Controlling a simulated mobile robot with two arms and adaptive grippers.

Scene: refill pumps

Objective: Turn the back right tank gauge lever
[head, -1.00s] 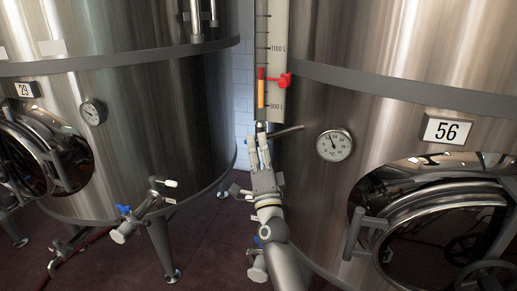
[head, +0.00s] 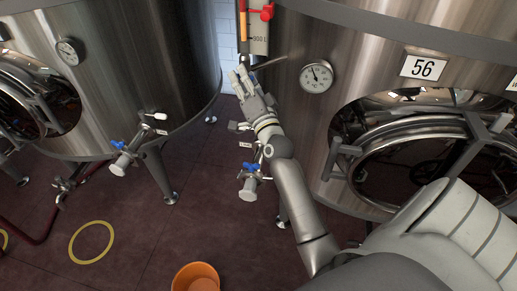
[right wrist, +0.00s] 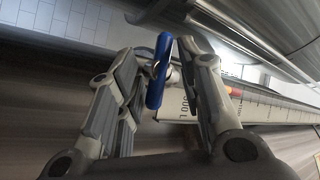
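The tank gauge (head: 258,40), a pale scale strip with a red clamp (head: 267,12), runs up the steel tank marked 56. My right gripper (head: 241,76) is at the lower end of this gauge. In the right wrist view, the blue lever (right wrist: 158,72) at the gauge's foot stands between the two spread fingers of the right gripper (right wrist: 165,70). The fingers are open, with gaps visible beside the lever. The lever is hidden behind the fingers in the head view. My left gripper is not in view.
A round thermometer (head: 317,76) and an open round hatch (head: 415,150) are on the tank to the right. Low valves with blue handles (head: 249,167) stick out below. A second tank (head: 130,70) stands left. An orange bucket (head: 196,279) is on the floor.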

